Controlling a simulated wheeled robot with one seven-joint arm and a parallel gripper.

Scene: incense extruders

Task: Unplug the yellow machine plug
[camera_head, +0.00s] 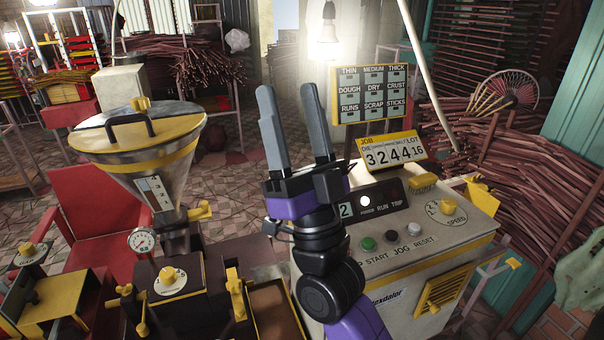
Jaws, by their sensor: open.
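My gripper (296,135) is in the middle of the view, pointing up, with its two grey fingers apart and nothing between them. It stands in front of the left edge of the cream control cabinet (440,262), covering part of its panel. The cabinet has a yellow vent, a speed dial and a row of buttons. Left of my gripper is a yellow and grey machine with a steel hopper (150,165), a pressure gauge and yellow handles. I cannot make out a yellow plug for certain in this view.
A red chair (90,205) is at the left. Bundles of incense sticks (520,185) fill the right side. Tiled floor (240,185) shows between the machines.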

